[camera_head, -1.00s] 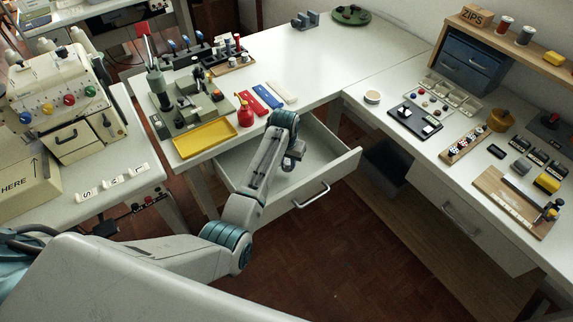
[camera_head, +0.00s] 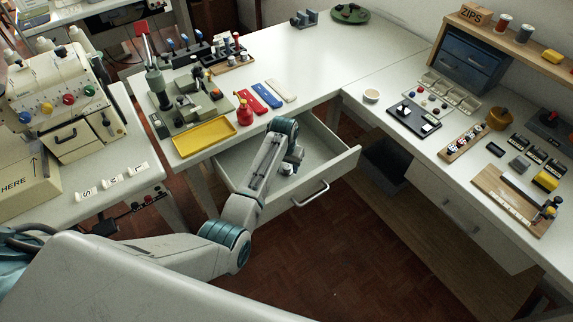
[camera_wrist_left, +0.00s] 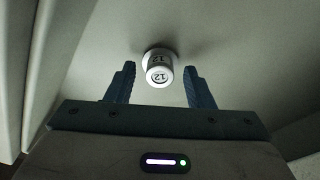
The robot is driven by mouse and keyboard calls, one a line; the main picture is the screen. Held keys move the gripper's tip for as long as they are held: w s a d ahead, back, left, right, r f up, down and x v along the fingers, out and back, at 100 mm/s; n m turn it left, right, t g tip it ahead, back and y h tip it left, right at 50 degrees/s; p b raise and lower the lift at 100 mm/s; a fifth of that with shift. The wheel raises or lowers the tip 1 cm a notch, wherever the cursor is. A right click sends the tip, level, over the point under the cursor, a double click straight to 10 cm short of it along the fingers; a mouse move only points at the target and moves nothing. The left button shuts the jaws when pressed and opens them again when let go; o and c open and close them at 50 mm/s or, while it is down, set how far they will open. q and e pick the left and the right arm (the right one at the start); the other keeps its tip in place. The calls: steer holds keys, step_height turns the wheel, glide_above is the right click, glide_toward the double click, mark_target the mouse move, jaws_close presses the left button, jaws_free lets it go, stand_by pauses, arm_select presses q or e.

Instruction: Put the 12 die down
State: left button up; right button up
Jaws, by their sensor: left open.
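The 12 die (camera_wrist_left: 159,70) is a small white cylinder with a dark 12 on its end and again on its side. It stands on the pale floor of the open drawer (camera_head: 322,152). In the head view the die (camera_head: 287,169) is a small pale spot just below my left gripper (camera_head: 290,160). In the left wrist view my left gripper (camera_wrist_left: 160,82) is open, with one dark finger on each side of the die and a visible gap on both sides. My right gripper is not in view.
The drawer front with its handle (camera_head: 311,193) and the drawer walls stand close around my left gripper. On the table above are a yellow tray (camera_head: 205,137), a red bottle (camera_head: 244,112) and coloured strips (camera_head: 266,95). The rest of the drawer floor looks clear.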

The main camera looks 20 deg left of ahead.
mark_target(285, 170)
arm_select(q)
step_height(285, 170, up, 12)
steer(key=s, duration=0.1)
steer(key=shift+s+b, duration=0.2)
steer(key=shift+b, duration=0.1)
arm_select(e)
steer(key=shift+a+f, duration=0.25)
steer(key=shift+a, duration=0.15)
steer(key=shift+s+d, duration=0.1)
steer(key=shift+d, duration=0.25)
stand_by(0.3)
